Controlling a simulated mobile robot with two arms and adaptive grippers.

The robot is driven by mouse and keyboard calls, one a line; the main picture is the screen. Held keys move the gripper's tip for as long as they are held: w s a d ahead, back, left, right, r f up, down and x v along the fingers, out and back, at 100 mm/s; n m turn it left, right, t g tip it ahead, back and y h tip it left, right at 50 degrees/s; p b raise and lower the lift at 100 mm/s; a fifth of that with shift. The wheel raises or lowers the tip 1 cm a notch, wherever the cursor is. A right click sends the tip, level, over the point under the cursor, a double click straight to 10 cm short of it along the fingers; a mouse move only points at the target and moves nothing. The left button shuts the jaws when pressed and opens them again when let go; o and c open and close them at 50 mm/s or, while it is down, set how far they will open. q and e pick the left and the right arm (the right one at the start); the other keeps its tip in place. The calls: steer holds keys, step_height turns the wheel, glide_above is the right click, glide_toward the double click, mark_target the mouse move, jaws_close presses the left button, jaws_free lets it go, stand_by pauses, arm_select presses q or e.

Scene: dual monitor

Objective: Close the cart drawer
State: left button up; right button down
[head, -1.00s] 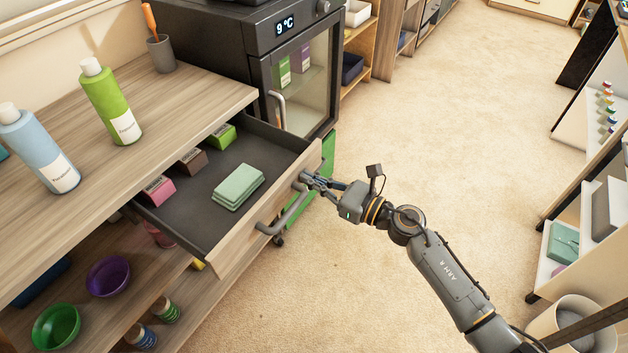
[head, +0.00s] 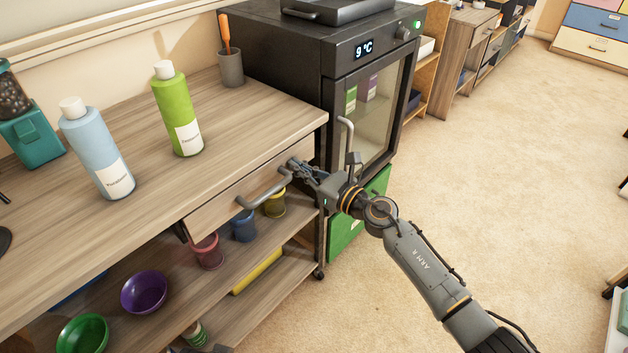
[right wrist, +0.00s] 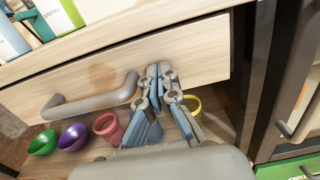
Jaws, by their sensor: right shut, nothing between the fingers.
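The cart drawer (head: 222,213) is under the wooden cart top (head: 240,100). Its front sits near the cart's edge, and its inside is hidden. Its grey bar handle (head: 265,189) faces the room. My right gripper (head: 289,164) is shut and empty, with its fingertips at the right end of the handle, against or very close to the drawer front. The right wrist view shows the drawer front (right wrist: 190,62), the handle (right wrist: 92,103) left of the fingers, and the fingertips (right wrist: 158,70) at the panel. My left gripper is not in view.
Green (head: 176,110) and blue (head: 96,150) bottles stand on the cart top. A black fridge (head: 300,60) stands right of the cart. Bowls, including a purple one (head: 144,292), and several cups sit on the shelf below. Carpet (head: 480,160) on the right is open.

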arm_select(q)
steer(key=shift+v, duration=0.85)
arm_select(e)
steer(key=shift+w+a+r, duration=0.2)
steer(key=shift+a+r, duration=0.05)
steer(key=shift+a, duration=0.05)
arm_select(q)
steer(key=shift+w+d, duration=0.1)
arm_select(e)
steer(key=shift+r, duration=0.1)
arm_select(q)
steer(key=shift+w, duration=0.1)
arm_select(e)
steer(key=v, duration=1.2)
steer(key=shift+f, duration=0.35)
steer(key=shift+d, duration=0.15)
